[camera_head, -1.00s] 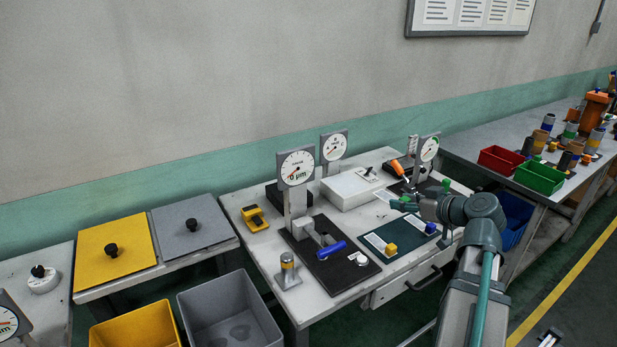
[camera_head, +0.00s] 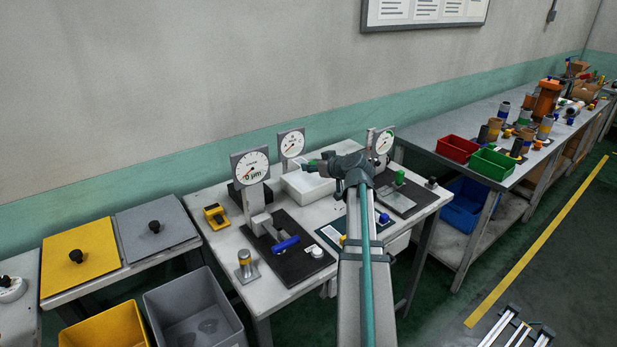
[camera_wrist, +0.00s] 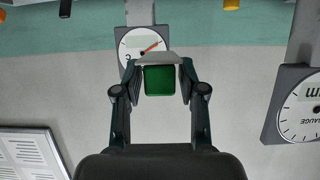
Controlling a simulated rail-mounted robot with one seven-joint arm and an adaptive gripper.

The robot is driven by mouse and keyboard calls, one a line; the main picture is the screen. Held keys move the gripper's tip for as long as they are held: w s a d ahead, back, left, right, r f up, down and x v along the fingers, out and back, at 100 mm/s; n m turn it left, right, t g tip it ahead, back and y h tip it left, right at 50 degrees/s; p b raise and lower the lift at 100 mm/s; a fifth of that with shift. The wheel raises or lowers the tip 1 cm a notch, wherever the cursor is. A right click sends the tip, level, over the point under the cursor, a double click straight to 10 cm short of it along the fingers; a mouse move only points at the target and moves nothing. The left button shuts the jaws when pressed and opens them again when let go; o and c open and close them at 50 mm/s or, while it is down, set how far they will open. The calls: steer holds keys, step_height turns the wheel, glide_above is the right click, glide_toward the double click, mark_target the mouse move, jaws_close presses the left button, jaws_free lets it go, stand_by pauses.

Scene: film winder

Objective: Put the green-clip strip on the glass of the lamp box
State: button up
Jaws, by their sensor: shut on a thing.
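My gripper (camera_wrist: 159,84) is shut on the green clip (camera_wrist: 159,81) in the wrist view. A thin pale edge, which looks like the strip (camera_wrist: 158,57), shows just beyond the clip. In the head view my gripper (camera_head: 312,166) is small and appears in front of or above the far part of the white lamp box (camera_head: 306,191). My arm covers the box's right part, so its glass is not clearly visible. I cannot tell the height of the strip over the box.
Dial gauges (camera_head: 250,167) stand left of and behind the box. A dark green mat (camera_head: 331,233) with yellow and blue (camera_head: 384,218) clips lies in front, partly behind my arm. A green-knobbed gauge base (camera_head: 399,195) stands at right.

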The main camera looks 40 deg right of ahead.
steer(key=p, duration=0.2)
glide_above(311, 184)
steer(key=f, duration=0.6)
steer(key=shift+s+a+f, duration=0.1)
steer(key=shift+s+f, duration=0.1)
steer(key=shift+f, duration=0.1)
step_height(311, 184, down, 3)
steer(key=shift+w+r+p, duration=0.1)
steer(key=shift+w+p, duration=0.05)
steer(key=shift+p, duration=0.3)
steer(key=shift+f, duration=0.4)
steer(key=shift+f+b, duration=0.15)
steer(key=shift+b, duration=0.15)
steer(key=o, duration=0.9)
steer(key=shift+o, duration=0.2)
